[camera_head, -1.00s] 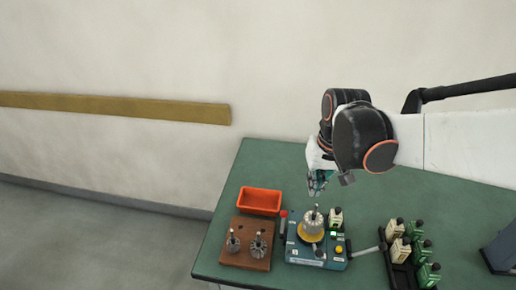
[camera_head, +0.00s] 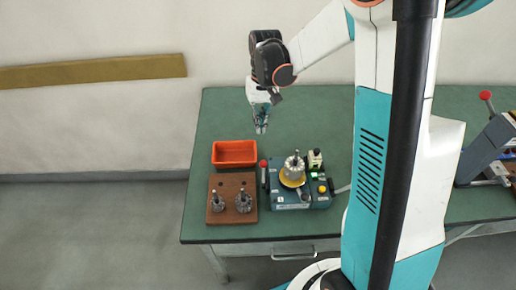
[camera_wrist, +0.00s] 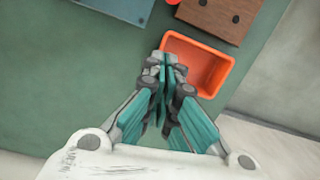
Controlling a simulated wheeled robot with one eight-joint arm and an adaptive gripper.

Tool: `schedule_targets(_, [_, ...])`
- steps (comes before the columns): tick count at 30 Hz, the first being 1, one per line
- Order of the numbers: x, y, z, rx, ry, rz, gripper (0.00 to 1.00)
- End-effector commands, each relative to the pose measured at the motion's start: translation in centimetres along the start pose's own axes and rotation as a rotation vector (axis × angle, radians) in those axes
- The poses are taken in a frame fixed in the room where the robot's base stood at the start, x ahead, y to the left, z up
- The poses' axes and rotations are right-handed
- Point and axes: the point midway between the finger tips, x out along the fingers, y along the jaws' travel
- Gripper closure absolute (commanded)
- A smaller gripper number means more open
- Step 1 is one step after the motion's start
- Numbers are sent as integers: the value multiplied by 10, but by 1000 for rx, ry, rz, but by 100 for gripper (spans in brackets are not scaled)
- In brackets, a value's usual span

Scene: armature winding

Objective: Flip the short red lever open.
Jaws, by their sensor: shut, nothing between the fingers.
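The short red lever (camera_head: 263,170) stands upright with its red knob at the left edge of the teal winding machine (camera_head: 290,201). Part of its red knob (camera_wrist: 172,2) shows at the top edge of the wrist view, and a corner of the machine (camera_wrist: 122,8) shows there too. An armature (camera_head: 294,166) stands on the yellow disc of the machine. My gripper (camera_head: 261,127) is shut and empty, pointing down above the table behind the machine and the orange bin. In the wrist view its closed fingertips (camera_wrist: 166,62) overlap the bin's edge and are apart from the lever.
The orange bin (camera_head: 235,153) and a brown block (camera_head: 232,217) with two armatures lie left of the machine. A small cream block (camera_head: 315,158) sits at its back right. Another machine with a red-knobbed lever (camera_head: 486,96) stands far right. The table behind the bin is clear.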

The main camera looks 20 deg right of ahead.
Motion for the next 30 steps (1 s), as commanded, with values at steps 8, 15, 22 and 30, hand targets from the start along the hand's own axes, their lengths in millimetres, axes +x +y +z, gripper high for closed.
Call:
schedule_targets(8, [1,0,0,0,1,0,100])
schedule_targets(15, [29,0,0,0,1,0,100])
schedule_targets(22, [73,0,-1,0,1,0,100])
schedule_targets(30, [98,0,11,1,1,0,100])
